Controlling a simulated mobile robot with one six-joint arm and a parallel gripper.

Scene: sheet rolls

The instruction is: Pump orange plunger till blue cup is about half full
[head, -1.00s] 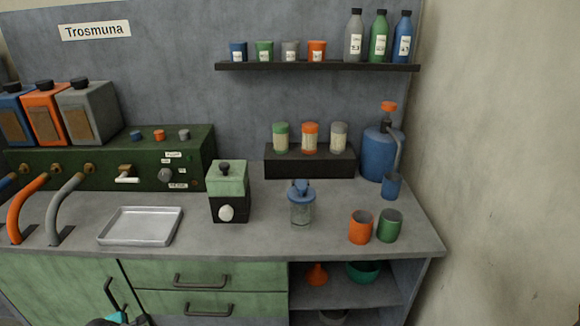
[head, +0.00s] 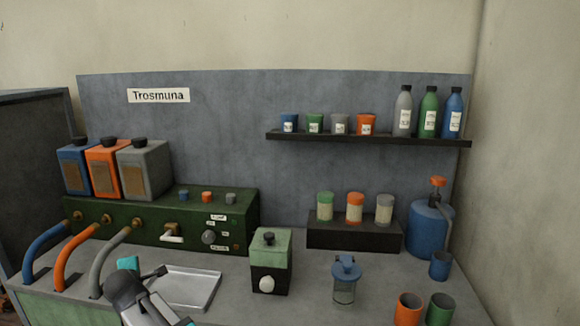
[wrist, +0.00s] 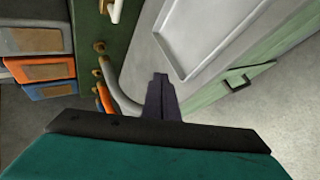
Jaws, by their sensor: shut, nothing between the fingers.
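The orange plunger (head: 438,182) stands raised on top of the blue pump jug (head: 428,230) at the right end of the counter. The blue cup (head: 440,266) stands upright in front of the jug, by its thin spout tube; its fill level cannot be seen. My gripper (head: 162,270) is at the lower left in the head view, over the left part of the metal tray, far from the jug. In the wrist view my gripper (wrist: 160,77) has its fingers together with nothing between them; the jug and cup are not in that view.
The metal tray (head: 190,287), a green-black box (head: 270,262) and a blue-lidded jar (head: 345,280) stand between my gripper and the jug. An orange cup (head: 408,309) and a green cup (head: 440,309) stand in front of the blue cup. A shelf (head: 370,138) hangs above.

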